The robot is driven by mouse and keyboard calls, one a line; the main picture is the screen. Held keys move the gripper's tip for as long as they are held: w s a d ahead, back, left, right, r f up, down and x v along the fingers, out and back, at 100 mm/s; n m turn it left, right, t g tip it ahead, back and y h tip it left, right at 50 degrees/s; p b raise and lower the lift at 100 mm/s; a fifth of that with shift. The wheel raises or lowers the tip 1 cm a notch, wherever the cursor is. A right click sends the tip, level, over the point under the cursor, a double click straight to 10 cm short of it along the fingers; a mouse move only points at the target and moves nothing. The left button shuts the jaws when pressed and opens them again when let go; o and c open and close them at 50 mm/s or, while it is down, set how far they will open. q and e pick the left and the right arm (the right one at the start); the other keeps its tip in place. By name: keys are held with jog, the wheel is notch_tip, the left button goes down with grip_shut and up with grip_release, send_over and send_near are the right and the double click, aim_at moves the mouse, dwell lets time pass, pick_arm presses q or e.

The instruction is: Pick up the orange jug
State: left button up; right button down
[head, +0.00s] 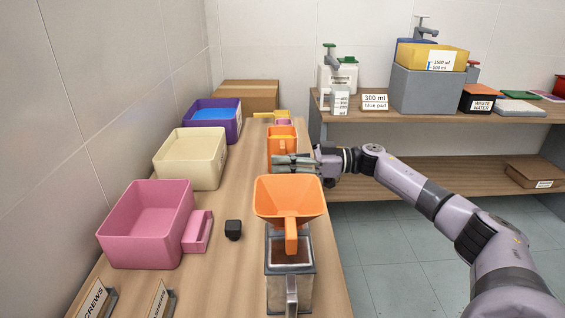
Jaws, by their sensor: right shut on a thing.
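The orange jug (282,134) is at the right edge of the wooden table, in the middle of the head view. It looks upright. My right gripper (293,163) reaches in from the right and is shut on it, across its lower part. The fingers hide that part, so I cannot tell whether its base touches the table. My left gripper is not in view.
An orange funnel-shaped piece (289,196) sits on a metal canister (302,287) just in front. Pink (140,250), cream (186,168) and purple (234,128) bins line the table's left. A small black block (233,230) lies on the table (225,275). A shelf (430,117) with containers stands behind.

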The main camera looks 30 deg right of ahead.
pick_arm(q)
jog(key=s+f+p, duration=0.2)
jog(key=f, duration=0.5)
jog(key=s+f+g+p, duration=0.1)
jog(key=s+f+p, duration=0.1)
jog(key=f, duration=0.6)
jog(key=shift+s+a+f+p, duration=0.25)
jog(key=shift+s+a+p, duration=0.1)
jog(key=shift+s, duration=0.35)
pick_arm(e)
notch_tip(320, 180, up, 20)
jog(key=shift+f, duration=0.25)
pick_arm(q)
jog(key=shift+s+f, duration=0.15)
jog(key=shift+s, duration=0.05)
pick_arm(e)
jog(key=shift+r, duration=0.1)
jog(key=c, duration=2.2)
grip_release()
grip_shut()
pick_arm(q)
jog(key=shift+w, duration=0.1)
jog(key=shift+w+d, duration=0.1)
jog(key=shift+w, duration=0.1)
